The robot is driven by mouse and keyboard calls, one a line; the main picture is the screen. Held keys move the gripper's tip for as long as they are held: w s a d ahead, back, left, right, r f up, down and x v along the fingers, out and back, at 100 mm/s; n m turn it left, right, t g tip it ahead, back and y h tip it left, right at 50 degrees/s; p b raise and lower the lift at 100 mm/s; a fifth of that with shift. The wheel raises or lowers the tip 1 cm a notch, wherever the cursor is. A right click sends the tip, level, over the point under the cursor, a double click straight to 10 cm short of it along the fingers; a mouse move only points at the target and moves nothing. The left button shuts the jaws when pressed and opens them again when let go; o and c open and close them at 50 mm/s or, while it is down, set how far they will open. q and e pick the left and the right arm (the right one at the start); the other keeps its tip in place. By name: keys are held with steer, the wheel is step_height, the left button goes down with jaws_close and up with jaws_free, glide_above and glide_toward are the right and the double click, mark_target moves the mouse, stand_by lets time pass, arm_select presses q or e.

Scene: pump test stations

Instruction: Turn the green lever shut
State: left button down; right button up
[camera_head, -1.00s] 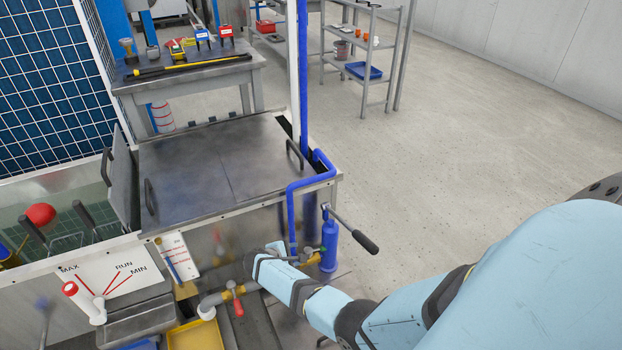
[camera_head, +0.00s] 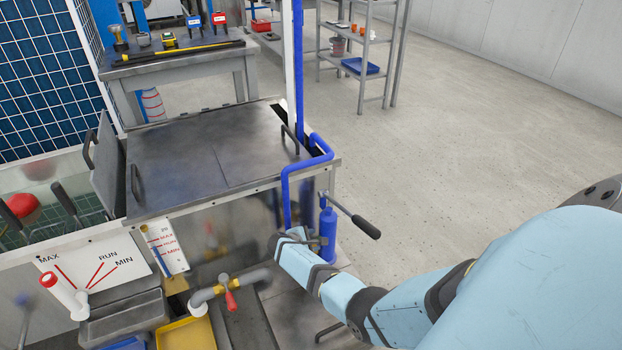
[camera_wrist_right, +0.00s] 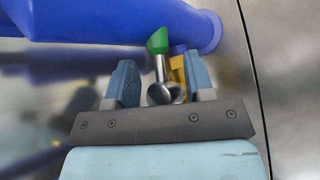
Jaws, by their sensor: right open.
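In the right wrist view the green lever (camera_wrist_right: 158,41) shows a green tip on a metal stem. It stands just ahead of and between the two fingertips of my right gripper (camera_wrist_right: 162,78), below a thick blue pipe (camera_wrist_right: 110,20). A brass-yellow valve part (camera_wrist_right: 178,68) and a round metal end sit behind the gap. The fingers are apart, with no clear contact on the lever. In the head view my right gripper (camera_head: 291,238) is at the tank's right front corner, by the blue pipe; the green lever is hidden there. My left gripper is not in view.
A red-handled valve (camera_head: 231,300) is on a grey pipe left of my right gripper. A blue cylinder with a black-gripped handle (camera_head: 366,227) stands just right of it. A yellow tray (camera_head: 187,335) lies below. Floor to the right is clear.

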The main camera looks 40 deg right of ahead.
steer(key=shift+r, duration=0.1)
jaws_close()
